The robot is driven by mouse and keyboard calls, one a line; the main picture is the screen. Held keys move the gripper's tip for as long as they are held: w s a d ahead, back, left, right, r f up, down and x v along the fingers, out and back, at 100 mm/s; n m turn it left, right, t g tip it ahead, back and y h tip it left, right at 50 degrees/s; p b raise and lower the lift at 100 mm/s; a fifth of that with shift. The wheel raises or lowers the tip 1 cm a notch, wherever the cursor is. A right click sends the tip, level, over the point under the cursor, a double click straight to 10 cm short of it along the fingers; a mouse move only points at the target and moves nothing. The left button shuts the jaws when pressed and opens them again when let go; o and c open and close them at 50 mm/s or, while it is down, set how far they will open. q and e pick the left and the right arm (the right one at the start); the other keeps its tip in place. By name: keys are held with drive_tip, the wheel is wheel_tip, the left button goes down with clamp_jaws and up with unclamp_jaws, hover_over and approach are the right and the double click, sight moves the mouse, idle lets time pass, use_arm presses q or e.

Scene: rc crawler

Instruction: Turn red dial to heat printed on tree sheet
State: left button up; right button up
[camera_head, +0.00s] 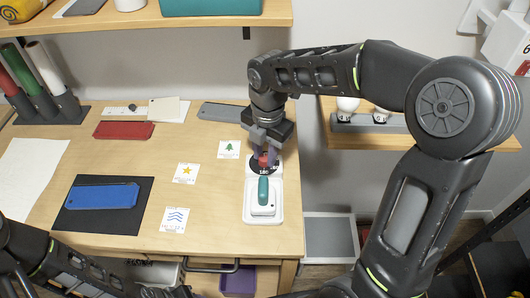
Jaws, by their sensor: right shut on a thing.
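A red dial (264,161) sits on a dark round plate at the back end of a white base (249,214). My right gripper (265,152) comes down over the dial from above and is shut on it, hiding most of it. A teal handle piece (263,190) lies on the front part of the same base. The tree sheet (229,149), a white card with a green tree, lies just left of the dial; its small print is too small to read. My left arm crosses the bottom left, but its gripper is not in view.
Star (186,174) and wave (174,220) cards lie left of the base. A blue block (103,196) is on a black mat (126,221), and a red block (124,130) lies behind. A shelf (150,20) hangs above the table (215,245). Clear table lies around the cards.

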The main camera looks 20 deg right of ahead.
clamp_jaws()
drive_tip(key=shift+m, duration=0.3)
drive_tip(key=m, duration=0.4)
drive_tip(key=shift+b, duration=0.35)
drive_tip(key=m+b, duration=0.1)
drive_tip(key=m, duration=0.6)
drive_tip(key=shift+a, duration=0.1)
drive_tip(key=m, duration=0.6)
drive_tip(key=shift+m+h+b, duration=0.3)
drive_tip(key=shift+m, duration=0.1)
drive_tip(key=m, duration=0.5)
drive_tip(key=shift+a, duration=0.1)
drive_tip(key=shift+m, duration=0.3)
